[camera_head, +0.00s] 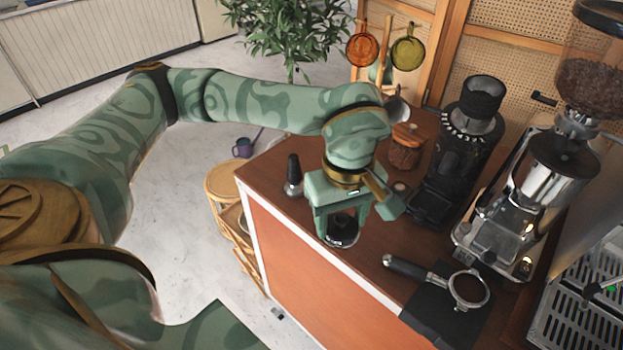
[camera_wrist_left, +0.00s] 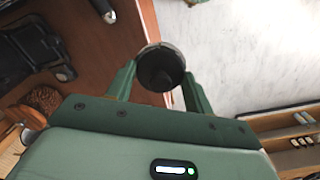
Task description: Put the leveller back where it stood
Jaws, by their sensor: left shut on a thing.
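The leveller (camera_head: 343,238), a round black piece with a silvery rim, is between the fingers of my left gripper (camera_head: 340,222) near the counter's front edge. In the left wrist view the leveller (camera_wrist_left: 160,67) shows its dark knob and pale rim, with the gripper's two green fingers (camera_wrist_left: 158,88) closed on either side. In that view it overlaps the white counter edge. I cannot tell whether its underside touches the counter. My right gripper is not in view.
A tamper (camera_head: 293,178) stands upright left of the gripper. A portafilter (camera_head: 468,288) lies on a black mat (camera_head: 430,315) to the right. A dark grinder (camera_head: 462,150), a lidded wooden jar (camera_head: 405,150) and a steel machine (camera_head: 500,235) stand behind. Bare brown counter (camera_head: 270,160) lies around the tamper.

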